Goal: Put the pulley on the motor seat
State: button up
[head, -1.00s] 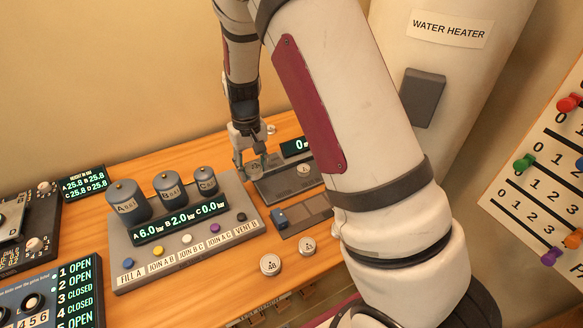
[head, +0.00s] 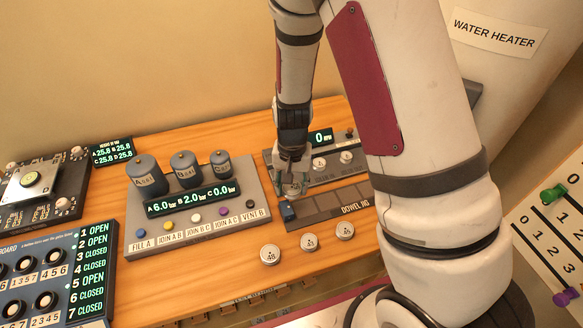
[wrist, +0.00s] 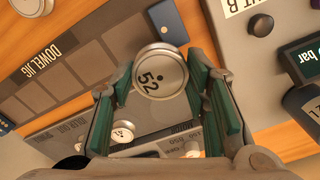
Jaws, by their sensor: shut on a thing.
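A pale round disc marked 52 (wrist: 160,70), which I take for the pulley, sits between my gripper's fingers in the wrist view. My gripper (wrist: 160,75) is shut on it. In the head view my gripper (head: 291,188) is low over the bench, at the front left of the dark plate with the 0 RPM display (head: 320,137). In the wrist view a plate with small MOTOR lettering (wrist: 183,127) lies beyond the disc, partly hidden by the fingers. I cannot make out the motor seat itself clearly.
The dowel jig (head: 325,205) lies in front of the plate, with a blue block (head: 287,211) at its left end. Three loose discs (head: 270,254) (head: 310,242) (head: 345,230) stand in front. The tank panel (head: 190,235) is close on the left.

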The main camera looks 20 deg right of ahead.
jog(key=w+d, duration=0.1)
jog(key=w, duration=0.2)
jog(key=w+d, duration=0.1)
jog(key=w, duration=0.2)
jog(key=w+d+f, duration=0.1)
jog(key=w, duration=0.2)
jog(key=shift+w, duration=0.1)
jog(key=shift+w+f, duration=0.1)
jog(key=shift+f, duration=0.2)
jog(key=shift+f+p, duration=0.5)
jog(key=shift+f, duration=0.95)
jog(key=o, duration=0.9)
jog(key=shift+f, duration=0.15)
